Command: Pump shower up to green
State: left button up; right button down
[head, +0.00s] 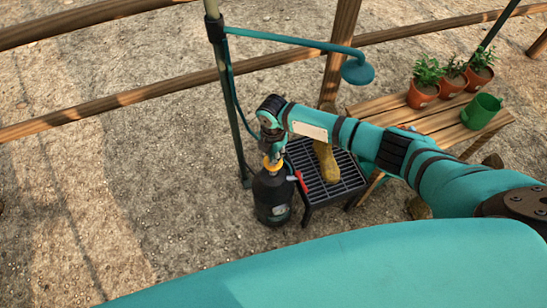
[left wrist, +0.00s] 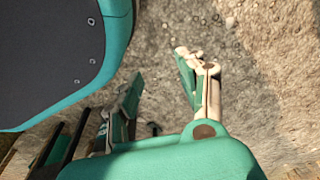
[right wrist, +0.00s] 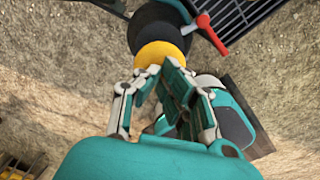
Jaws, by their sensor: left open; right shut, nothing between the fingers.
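The pressure shower is a black bottle (head: 272,196) with a yellow top, standing upright on the gravel in the head view. A small pale patch shows low on its front; I cannot read a gauge there. My right gripper (head: 271,152) is directly above the yellow top. In the right wrist view, the right fingers (right wrist: 156,72) are shut and empty, with their tips at the edge of the yellow part (right wrist: 160,52); I cannot tell whether they touch it. My left gripper (left wrist: 158,72) is open and empty over bare ground in the left wrist view, and is outside the head view.
A red-ended lever (head: 300,181) sits beside the bottle. A black slatted stand (head: 342,188) with a yellowish brush-like object (head: 327,160) is close on the right. A green post (head: 226,90) carries a teal shower head (head: 357,72). A wooden bench (head: 440,124) holds pots. Gravel at left is clear.

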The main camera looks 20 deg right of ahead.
jog(key=shift+r+p, duration=0.7)
jog(key=shift+r, duration=0.1)
pick_arm(q)
jog(key=s+f, duration=0.2)
jog(key=s, duration=0.1)
jog(key=s+a+f, duration=0.1)
jog(key=shift+s+f, duration=0.15)
jog(key=shift+s, duration=0.25)
jog(key=shift+w+d+g, duration=0.1)
jog(key=shift+g, duration=0.2)
pick_arm(e)
jog(key=shift+f, duration=0.15)
